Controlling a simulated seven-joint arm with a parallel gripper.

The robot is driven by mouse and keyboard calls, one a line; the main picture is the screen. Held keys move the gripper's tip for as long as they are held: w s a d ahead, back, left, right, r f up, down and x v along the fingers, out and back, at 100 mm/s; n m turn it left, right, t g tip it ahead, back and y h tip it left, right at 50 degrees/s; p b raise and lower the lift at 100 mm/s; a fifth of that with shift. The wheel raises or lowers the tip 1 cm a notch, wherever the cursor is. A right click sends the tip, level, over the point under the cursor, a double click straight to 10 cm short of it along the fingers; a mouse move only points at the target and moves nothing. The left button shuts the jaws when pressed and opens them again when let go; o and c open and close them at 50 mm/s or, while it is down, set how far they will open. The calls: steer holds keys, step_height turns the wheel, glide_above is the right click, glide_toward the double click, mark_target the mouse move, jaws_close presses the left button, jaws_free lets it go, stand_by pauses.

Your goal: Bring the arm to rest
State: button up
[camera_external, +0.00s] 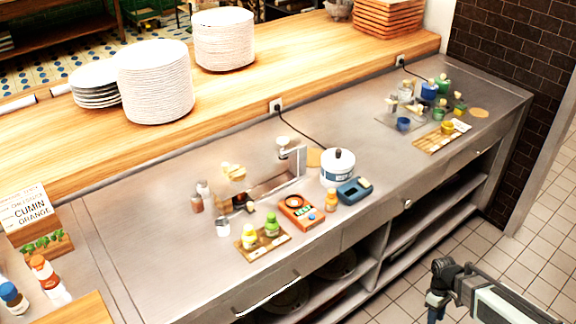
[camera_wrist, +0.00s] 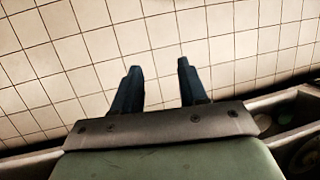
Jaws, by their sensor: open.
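My gripper (camera_wrist: 160,85) is open and empty in the wrist view, its two dark fingers apart over the pale tiled floor. In the external view my gripper (camera_external: 434,308) is at the lower right, off the front of the steel counter (camera_external: 150,245) and over the floor. Nothing is between the fingers in the wrist view. The fingertips are small and dark in the external view.
The counter holds a wooden tray with bottles (camera_external: 262,243), an orange device (camera_external: 299,211), a blue device (camera_external: 354,190) and a white-blue pot (camera_external: 338,166). Plate stacks (camera_external: 154,82) stand on the wooden shelf (camera_external: 60,150). The tiled floor (camera_external: 400,262) around my gripper is clear.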

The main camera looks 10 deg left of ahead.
steer(key=s+d+f+m+g, duration=0.1)
steer(key=s+d+f+m, duration=0.3)
steer(key=s+d+f, duration=0.2)
steer(key=s+d+f+m+g, duration=0.2)
steer(key=s+d+f+m, duration=0.3)
steer(key=s+d, duration=0.5)
steer(key=s+f, duration=0.1)
steer(key=s, duration=0.4)
steer(key=shift+d+f+y, duration=0.2)
steer(key=shift+d+y, duration=0.15)
steer(key=shift+y, duration=0.05)
steer(key=shift+o, duration=0.2)
